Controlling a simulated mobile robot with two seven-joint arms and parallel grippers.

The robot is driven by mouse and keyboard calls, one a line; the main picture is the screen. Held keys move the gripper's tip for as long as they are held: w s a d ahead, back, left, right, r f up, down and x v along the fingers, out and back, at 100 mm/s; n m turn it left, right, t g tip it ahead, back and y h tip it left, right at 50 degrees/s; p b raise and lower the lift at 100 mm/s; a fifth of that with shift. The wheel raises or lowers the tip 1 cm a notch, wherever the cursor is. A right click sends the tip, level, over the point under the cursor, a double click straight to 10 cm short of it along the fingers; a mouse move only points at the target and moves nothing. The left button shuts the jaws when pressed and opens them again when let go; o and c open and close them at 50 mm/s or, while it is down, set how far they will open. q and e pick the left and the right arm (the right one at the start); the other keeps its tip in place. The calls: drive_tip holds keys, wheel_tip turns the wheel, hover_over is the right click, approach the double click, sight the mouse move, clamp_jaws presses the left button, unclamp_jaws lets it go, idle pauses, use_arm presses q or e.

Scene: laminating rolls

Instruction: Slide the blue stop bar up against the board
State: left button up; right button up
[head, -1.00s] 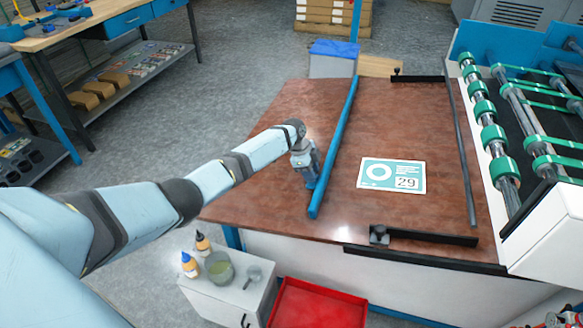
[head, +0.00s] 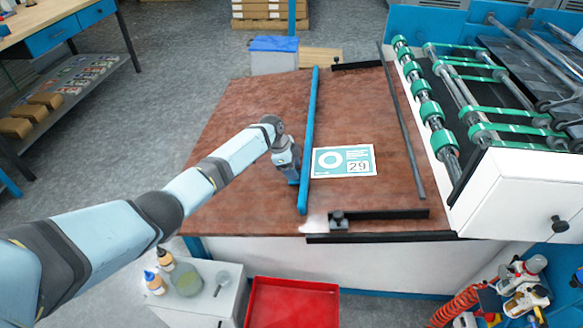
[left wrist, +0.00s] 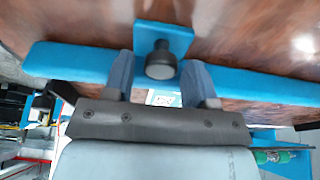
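The blue stop bar (head: 309,125) lies lengthwise across the brown table top. The board, a flat white and teal sheet marked 29 (head: 344,161), lies just right of it; its left edge appears to meet the bar, though a thin gap cannot be ruled out. My left gripper (head: 291,174) points down at the bar's left side, near its front half. In the left wrist view its fingers (left wrist: 159,64) stand apart on either side of a black knob (left wrist: 162,63) on a blue tab of the bar (left wrist: 75,62), without visibly gripping it. My right gripper is not in view.
A black rail (head: 385,214) with a clamp lies along the table's front edge, and a dark rod (head: 402,125) runs down the right side. Green rollers (head: 430,110) stand beyond it. A red tray (head: 292,300) is below the front. The table left of the bar is clear.

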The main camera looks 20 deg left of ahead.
use_arm(q)
drive_tip(key=shift+o, duration=0.2)
drive_tip(key=shift+a, duration=0.1)
drive_tip(key=shift+a+r, duration=0.2)
drive_tip(key=shift+r, duration=0.2)
drive_tip(key=p+v, duration=0.3)
drive_tip(key=v, duration=1)
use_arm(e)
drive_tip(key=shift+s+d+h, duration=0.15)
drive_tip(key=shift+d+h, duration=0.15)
use_arm(q)
drive_tip(key=shift+d, duration=0.1)
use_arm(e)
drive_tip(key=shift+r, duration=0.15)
use_arm(q)
drive_tip(key=shift+f, duration=0.1)
